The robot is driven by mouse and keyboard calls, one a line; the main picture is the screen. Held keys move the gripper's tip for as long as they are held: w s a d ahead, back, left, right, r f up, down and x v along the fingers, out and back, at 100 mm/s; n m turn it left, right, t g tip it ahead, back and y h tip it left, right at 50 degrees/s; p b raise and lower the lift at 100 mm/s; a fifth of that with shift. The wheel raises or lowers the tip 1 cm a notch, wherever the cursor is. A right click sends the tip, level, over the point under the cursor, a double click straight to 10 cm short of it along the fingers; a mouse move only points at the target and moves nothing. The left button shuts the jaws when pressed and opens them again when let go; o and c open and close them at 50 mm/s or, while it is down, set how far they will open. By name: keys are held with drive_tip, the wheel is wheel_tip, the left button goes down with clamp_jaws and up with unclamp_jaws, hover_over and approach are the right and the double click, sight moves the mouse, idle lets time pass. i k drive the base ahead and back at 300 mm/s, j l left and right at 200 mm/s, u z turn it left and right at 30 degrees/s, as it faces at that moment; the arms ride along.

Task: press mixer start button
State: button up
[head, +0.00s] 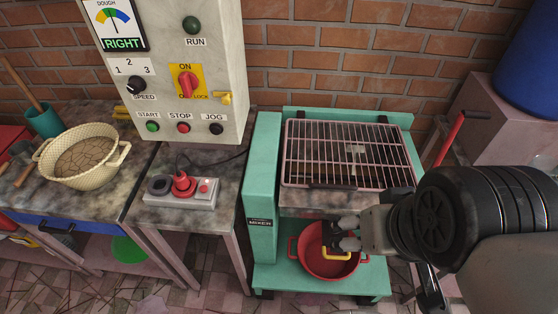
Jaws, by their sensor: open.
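The mixer control panel (230,60) is a pale box at the upper left of centre. Its green START button (152,127) sits at the lower left, beside the red STOP button (183,128) and the black JOG button (216,129). A red rotary switch (187,84) on a yellow plate points towards ON. My gripper (344,248) is open over the red pot, below and to the right of the panel and well apart from the START button. Its fingers are small in this view, and a yellow piece shows close by them.
The teal mixer (262,190) has a pink grid guard (350,140) on top and a red pot (313,262) below. A grey socket box (180,198) with a red plug stands under the panel. A cream basket (82,155) is at left. A red lever (450,138) rises at right.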

sight(151, 127)
drive_tip(key=u, duration=1.3)
